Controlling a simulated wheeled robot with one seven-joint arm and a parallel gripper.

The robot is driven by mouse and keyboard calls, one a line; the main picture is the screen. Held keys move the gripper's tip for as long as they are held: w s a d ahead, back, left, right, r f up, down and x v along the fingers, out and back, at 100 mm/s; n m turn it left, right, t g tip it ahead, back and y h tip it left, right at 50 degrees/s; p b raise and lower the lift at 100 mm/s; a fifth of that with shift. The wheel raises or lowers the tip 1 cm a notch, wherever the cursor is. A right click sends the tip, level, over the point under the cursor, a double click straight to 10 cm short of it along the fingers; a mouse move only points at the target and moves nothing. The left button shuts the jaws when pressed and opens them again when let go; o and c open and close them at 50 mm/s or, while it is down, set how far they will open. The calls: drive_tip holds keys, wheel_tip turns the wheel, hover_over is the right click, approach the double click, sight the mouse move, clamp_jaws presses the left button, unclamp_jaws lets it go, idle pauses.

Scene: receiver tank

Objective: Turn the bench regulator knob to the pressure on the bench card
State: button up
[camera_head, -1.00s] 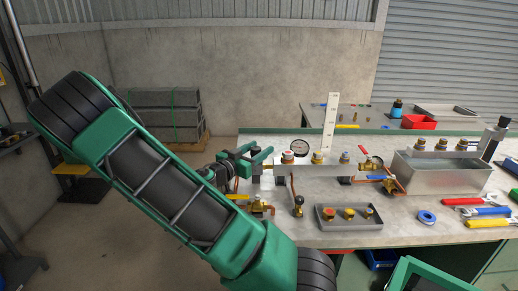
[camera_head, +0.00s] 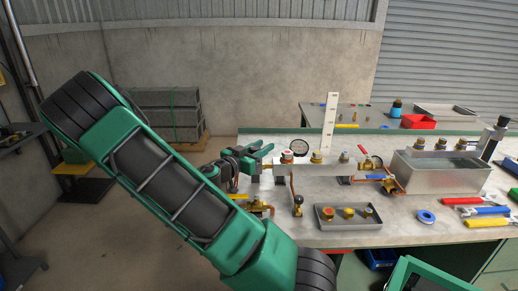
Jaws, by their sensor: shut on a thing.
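My gripper (camera_head: 265,156) is at the left end of the metal manifold on the bench, its green fingers pointing right. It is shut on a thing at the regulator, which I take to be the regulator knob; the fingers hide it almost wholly. A dark body (camera_head: 254,176) stands just below the fingers. A round white-faced pressure gauge (camera_head: 300,147) stands behind the manifold, partly hidden by a fitting; its needle and figures are too small to read. I cannot make out a bench card with a readable pressure.
The manifold (camera_head: 330,169) carries several valves and a red lever. In front are a small black-knobbed valve (camera_head: 298,201) and a grey tray (camera_head: 347,224) of fittings. A white upright scale (camera_head: 330,121) stands behind. A metal tank (camera_head: 440,172) and wrenches (camera_head: 487,211) are to the right.

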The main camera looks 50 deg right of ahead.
drive_tip(key=shift+m+g, duration=0.3)
drive_tip(key=shift+g, duration=0.2)
drive_tip(key=shift+s+a+m+g+y, duration=0.2)
drive_tip(key=shift+s+m+g+y, duration=0.25)
drive_tip(key=shift+m+g+y, duration=1.05)
drive_tip(key=shift+s+a+m+g+y, duration=0.25)
drive_tip(key=shift+s+m+g+y, duration=0.25)
drive_tip(key=shift+m+g, duration=1.85)
drive_tip(key=shift+s+a+m+g+y, duration=0.3)
drive_tip(key=shift+m+g+y, duration=0.8)
drive_tip(key=shift+g, duration=1.65)
drive_tip(key=shift+s, duration=0.1)
drive_tip(key=shift+d, duration=0.1)
drive_tip(key=o, duration=1)
drive_tip(key=shift+o, duration=0.3)
